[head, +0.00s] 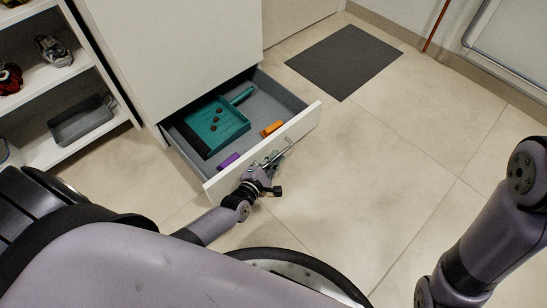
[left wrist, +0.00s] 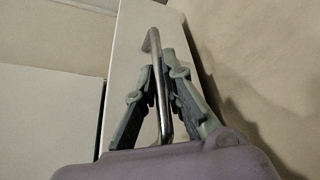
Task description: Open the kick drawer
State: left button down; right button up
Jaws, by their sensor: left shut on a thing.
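The kick drawer (head: 301,124) is pulled well out from under the white cabinet at floor level, and its inside shows. Its white front also shows in the left wrist view (left wrist: 125,60). A metal bar handle (left wrist: 155,75) stands out from that front. My left gripper (head: 276,160) is low at the outer side of the drawer front. In the left wrist view its fingers (left wrist: 160,85) are on both sides of the bar and shut on it. My right arm (head: 490,225) shows at the right, but its gripper is out of view.
A teal dustpan (head: 217,128) with several dark bits, an orange block (head: 272,128) and a purple block (head: 229,160) lie in the drawer. Open shelves (head: 85,150) stand at the left. A dark mat (head: 345,60) lies behind. The floor to the right is clear.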

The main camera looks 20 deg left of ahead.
dwell(0.3)
pick_arm(q)
jog(key=c, duration=1.7)
grip_release()
jog(key=shift+s, duration=0.1)
